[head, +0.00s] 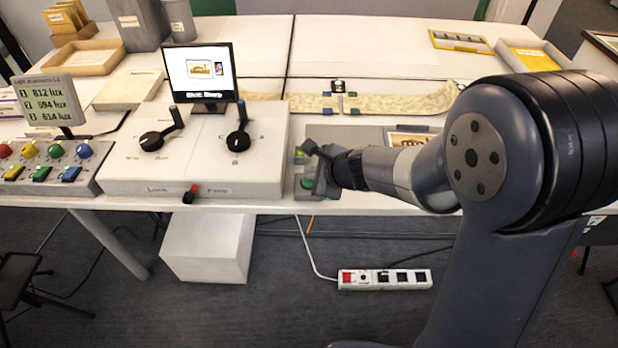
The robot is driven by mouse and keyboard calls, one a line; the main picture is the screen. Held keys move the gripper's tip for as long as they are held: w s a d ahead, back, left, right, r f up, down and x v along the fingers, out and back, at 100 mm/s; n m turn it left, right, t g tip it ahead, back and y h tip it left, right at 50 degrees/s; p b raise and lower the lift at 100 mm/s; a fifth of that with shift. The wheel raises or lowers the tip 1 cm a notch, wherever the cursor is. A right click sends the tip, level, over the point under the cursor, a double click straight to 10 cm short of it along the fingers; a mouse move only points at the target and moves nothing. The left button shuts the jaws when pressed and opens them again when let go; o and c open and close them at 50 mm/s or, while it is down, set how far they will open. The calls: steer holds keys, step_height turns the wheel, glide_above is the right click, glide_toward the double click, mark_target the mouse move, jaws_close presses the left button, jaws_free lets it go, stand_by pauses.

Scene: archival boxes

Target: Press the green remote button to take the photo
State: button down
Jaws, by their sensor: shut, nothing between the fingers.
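The green remote button (307,183) is a round green cap on a small grey box at the front edge of the table, right of the white console. My gripper (322,168) is shut and empty, close beside the button on its right and partly over the grey box. I cannot tell whether it touches the button or hovers apart from it. Part of the grey box is hidden behind my gripper. A monitor (201,70) behind the console shows a small picture with a caption line.
The white console (225,170) has two black levers and a small red knob (195,188) at its front. A control box with coloured knobs (48,165) and a lux display (47,102) stand left. A power strip (385,279) lies on the floor.

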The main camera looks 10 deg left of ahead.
steer(key=shift+r+p, duration=0.8)
steer(key=shift+r, duration=0.1)
step_height(320, 180, up, 5)
steer(key=p, duration=0.4)
steer(key=shift+r+p, duration=0.1)
steer(key=shift+p, duration=0.25)
stand_by(0.5)
